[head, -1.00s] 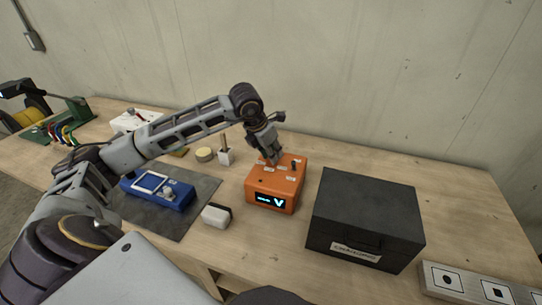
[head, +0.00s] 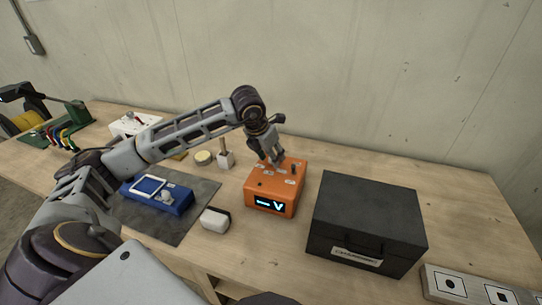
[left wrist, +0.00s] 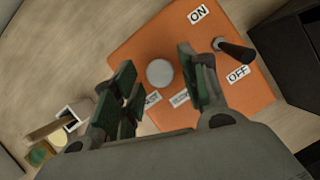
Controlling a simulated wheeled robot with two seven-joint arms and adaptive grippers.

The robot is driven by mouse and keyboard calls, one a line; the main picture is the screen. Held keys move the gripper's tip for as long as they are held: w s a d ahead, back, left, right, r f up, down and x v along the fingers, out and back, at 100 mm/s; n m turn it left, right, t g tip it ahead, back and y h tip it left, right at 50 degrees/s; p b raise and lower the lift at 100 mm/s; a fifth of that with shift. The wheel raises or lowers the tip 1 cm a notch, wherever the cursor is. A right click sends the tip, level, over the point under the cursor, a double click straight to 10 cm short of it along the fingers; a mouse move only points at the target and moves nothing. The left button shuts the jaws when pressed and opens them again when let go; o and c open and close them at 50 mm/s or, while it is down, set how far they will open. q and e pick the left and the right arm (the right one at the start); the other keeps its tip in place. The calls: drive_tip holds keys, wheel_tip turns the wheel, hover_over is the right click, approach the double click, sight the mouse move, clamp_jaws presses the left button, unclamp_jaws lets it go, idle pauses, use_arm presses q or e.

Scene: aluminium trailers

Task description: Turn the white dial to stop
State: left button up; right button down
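The orange box (head: 283,183) stands on the workbench with a lit display (head: 269,204) on its front showing a dash and a V. The white dial (left wrist: 159,73) is a round knob on the box's top in the left wrist view; in the head view my gripper hides it. My left gripper (head: 271,160) is over the top of the box, pointing down. In the left wrist view its fingers (left wrist: 157,86) are apart, one on each side of the dial, with visible gaps to it. My right gripper is not in view.
A black toggle lever (left wrist: 234,50) stands between ON and OFF labels on the box. A black case (head: 365,225) is close on the right. A blue meter (head: 157,194) lies on a dark mat (head: 200,205) at left, with a small white block (head: 215,220) nearby.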

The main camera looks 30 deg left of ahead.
use_arm(q)
drive_tip(key=v, duration=1.2)
idle(0.5)
idle(0.6)
